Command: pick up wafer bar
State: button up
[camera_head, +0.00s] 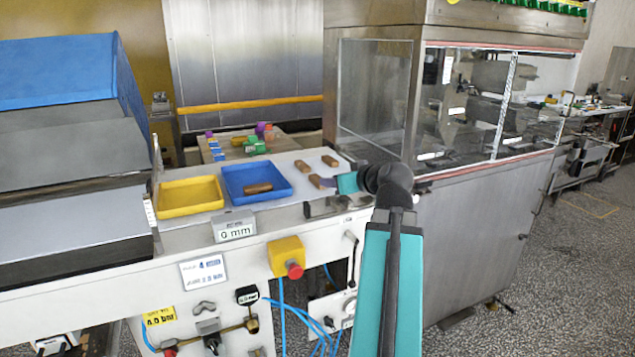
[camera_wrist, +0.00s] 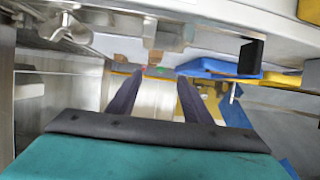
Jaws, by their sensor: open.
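Several brown wafer bars lie on the white belt beside the trays: one bar (camera_head: 302,166) to the left, one (camera_head: 330,161) at the back right, and one (camera_head: 315,181) nearest my gripper. Another wafer bar (camera_head: 258,188) lies in the blue tray (camera_head: 233,198). My gripper (camera_head: 326,182) is low at the belt's right side, with its fingers pointing left, close to the nearest bar; I cannot tell whether they touch. In the wrist view my gripper (camera_wrist: 158,76) has its fingers apart, with nothing clearly between them. Small brown shapes beyond the tips are blurred.
An empty yellow tray (camera_head: 190,197) stands left of the blue tray. A steel machine with clear windows (camera_head: 380,90) rises right behind my arm. A yellow box with a red button (camera_head: 288,256) juts from the front panel. Coloured blocks (camera_head: 254,146) lie behind the belt.

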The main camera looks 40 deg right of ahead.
jog(key=shift+s+d, duration=0.15)
jog(key=shift+d, duration=0.1)
jog(key=x, duration=0.2)
jog(key=shift+w+d+f, duration=0.15)
jog(key=shift+w+d, duration=0.05)
jog(key=shift+w+p, duration=0.15)
jog(key=shift+p, duration=0.2)
jog(key=shift+d+p, duration=0.1)
jog(key=shift+p, duration=0.5)
jog(key=w+p, duration=0.1)
jog(key=p, duration=0.3)
jog(key=w+p, duration=0.1)
jog(key=p, duration=0.3)
jog(key=shift+d+p, duration=0.35)
jog(key=shift+p, duration=0.05)
jog(key=p, duration=0.5)
jog(key=shift+w+f, duration=0.15)
jog(key=shift+f, duration=0.05)
jog(key=p, duration=0.4)
jog(key=shift+f, duration=0.25)
jog(key=shift+p+x, duration=0.55)
jog(key=shift+x, duration=0.95)
